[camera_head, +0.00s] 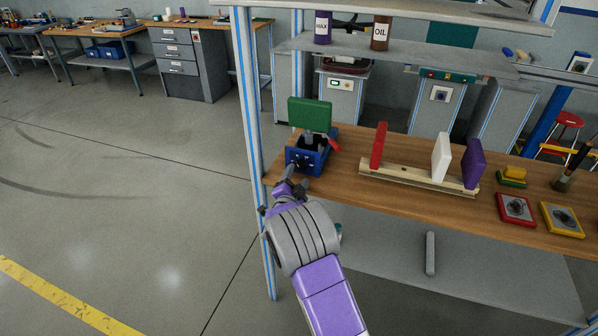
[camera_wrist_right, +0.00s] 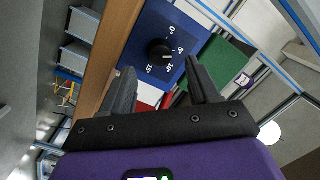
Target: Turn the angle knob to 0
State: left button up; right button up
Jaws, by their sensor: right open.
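The angle knob (camera_wrist_right: 160,49) is a round black dial on the face of a blue box, with white marks 0°, 5°, 10° and 15° around it. A small light mark on the knob seems to lie on the side between 5° and 10°, but it is too small to read surely. In the head view the blue box (camera_head: 318,160) stands at the table's left end with a green panel (camera_head: 310,115) above it. My right gripper (camera_head: 290,181) is open just in front of the box; its fingers (camera_wrist_right: 165,80) are apart, with the knob beyond their tips.
The wooden table (camera_head: 400,200) holds a wooden rack (camera_head: 415,180) with red, white and purple plates. Red (camera_head: 515,210) and yellow (camera_head: 562,219) framed pads lie at the right. A blue-edged post (camera_head: 250,120) stands left of the box. A shelf (camera_head: 400,55) hangs above.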

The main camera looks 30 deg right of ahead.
aim_at(300, 168)
jog(key=shift+x, duration=1.9)
jog(key=shift+c, duration=0.2)
jog(key=c, duration=1)
